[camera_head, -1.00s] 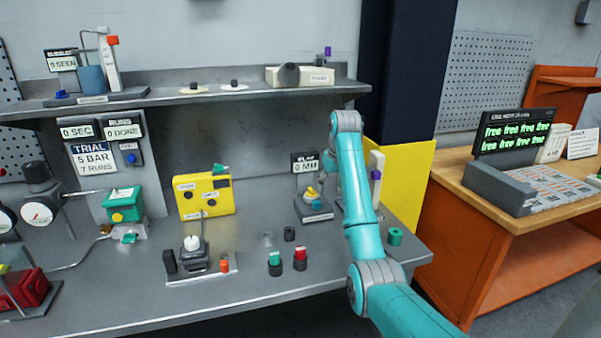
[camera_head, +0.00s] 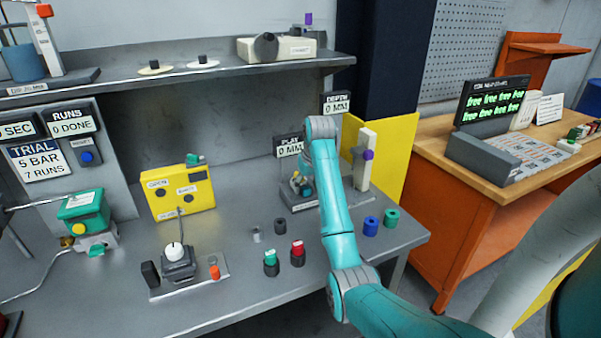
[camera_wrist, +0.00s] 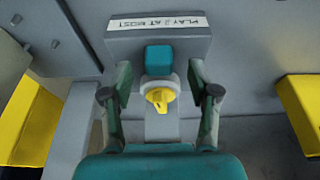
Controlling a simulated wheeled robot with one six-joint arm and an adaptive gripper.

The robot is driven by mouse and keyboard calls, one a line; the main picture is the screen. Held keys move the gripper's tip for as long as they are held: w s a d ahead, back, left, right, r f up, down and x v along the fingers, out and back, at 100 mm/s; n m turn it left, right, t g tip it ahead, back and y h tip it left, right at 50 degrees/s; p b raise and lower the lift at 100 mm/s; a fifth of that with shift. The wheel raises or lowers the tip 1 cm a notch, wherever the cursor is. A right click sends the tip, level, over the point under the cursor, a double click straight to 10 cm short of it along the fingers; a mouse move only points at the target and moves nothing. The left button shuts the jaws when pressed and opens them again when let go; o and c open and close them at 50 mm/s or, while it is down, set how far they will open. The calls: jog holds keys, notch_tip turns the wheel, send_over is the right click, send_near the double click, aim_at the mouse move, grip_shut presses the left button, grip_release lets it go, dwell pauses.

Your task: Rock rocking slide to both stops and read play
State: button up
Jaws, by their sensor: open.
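The play fixture (camera_head: 298,208) stands on the bench beneath my arm, and its PLAY sign (camera_head: 290,147) reads 0 MM. In the wrist view its grey plate (camera_wrist: 160,44) carries a label that seems to read "PLAY ? AT MOST". A teal block (camera_wrist: 159,58) and a yellow pointed knob (camera_wrist: 160,96) sit in line on it. My gripper (camera_wrist: 160,78) is open, one finger on each side of the teal block, with gaps on both sides.
A depth gauge (camera_head: 363,160) with a DEPTH sign (camera_head: 335,103) at 0 MM stands close right. Blue (camera_head: 371,226) and green (camera_head: 392,216) rings lie beside it. Green-topped (camera_head: 271,262) and red-topped (camera_head: 297,253) plugs stand in front. A yellow box (camera_head: 178,194) stands left.

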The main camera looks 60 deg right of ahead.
jog(key=shift+x, duration=0.8)
grip_shut()
jog(key=c, duration=0.6)
grip_release()
jog(key=c, duration=0.5)
jog(key=shift+a, duration=0.15)
jog(key=shift+s+d, duration=0.2)
jog(key=shift+d, duration=0.15)
dwell(1.0)
